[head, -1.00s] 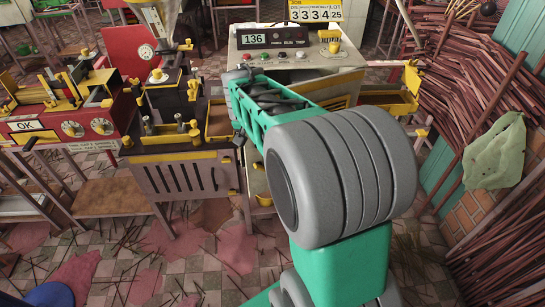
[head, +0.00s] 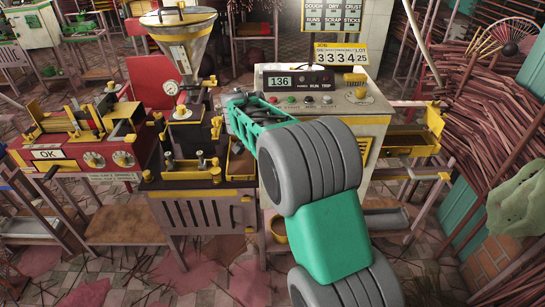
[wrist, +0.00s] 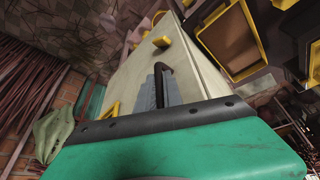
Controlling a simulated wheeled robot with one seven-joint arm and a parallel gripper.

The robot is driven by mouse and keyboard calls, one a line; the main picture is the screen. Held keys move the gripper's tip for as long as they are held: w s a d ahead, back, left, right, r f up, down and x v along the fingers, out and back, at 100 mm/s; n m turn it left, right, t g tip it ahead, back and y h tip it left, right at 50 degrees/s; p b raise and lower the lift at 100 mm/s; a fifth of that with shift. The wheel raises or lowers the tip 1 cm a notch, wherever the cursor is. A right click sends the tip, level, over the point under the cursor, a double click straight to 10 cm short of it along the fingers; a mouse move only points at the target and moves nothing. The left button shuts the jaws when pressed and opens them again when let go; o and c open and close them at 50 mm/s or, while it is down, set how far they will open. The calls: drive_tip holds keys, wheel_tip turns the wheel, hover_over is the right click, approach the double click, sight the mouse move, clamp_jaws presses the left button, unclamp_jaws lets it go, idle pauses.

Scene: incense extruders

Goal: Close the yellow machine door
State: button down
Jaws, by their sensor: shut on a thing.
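A cream machine cabinet (head: 340,108) with yellow trim and a "136" display stands at the centre of the head view. In the wrist view a pale panel (wrist: 135,75) with a yellow knob (wrist: 161,42) rises ahead of my gripper (wrist: 162,90). A dark bent handle (wrist: 165,80) shows at its grey fingers, and my gripper appears shut on it. In the head view my green arm reaches the cabinet's left side and hides part of its front. The fingertips and the door's angle cannot be made out there.
A red machine (head: 75,145) is farther left. Yellow-edged trays (head: 408,140) and stacked sticks (head: 490,110) are at the right.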

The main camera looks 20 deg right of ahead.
drive_tip(key=shift+w+d+r, duration=0.1)
drive_tip(key=shift+w+r, duration=0.2)
drive_tip(key=c, duration=1.8)
unclamp_jaws()
drive_tip(key=shift+o, duration=0.2)
drive_tip(key=v, duration=0.7)
drive_tip(key=shift+s+r, duration=0.2)
drive_tip(key=s+a+n+y+p, duration=0.1)
drive_tip(key=s+a+n, duration=0.2)
drive_tip(key=s, duration=0.5)
drive_tip(key=s+a+f+n+y+p, duration=0.1)
drive_tip(key=s+a+n, duration=0.2)
drive_tip(key=s, duration=0.5)
drive_tip(key=s+a+f+n+y+p, duration=0.1)
drive_tip(key=s+a+n, duration=0.3)
drive_tip(key=s, duration=0.4)
drive_tip(key=shift+n+t+y, duration=0.3)
drive_tip(key=shift+n+t, duration=0.1)
drive_tip(key=shift+n, duration=0.2)
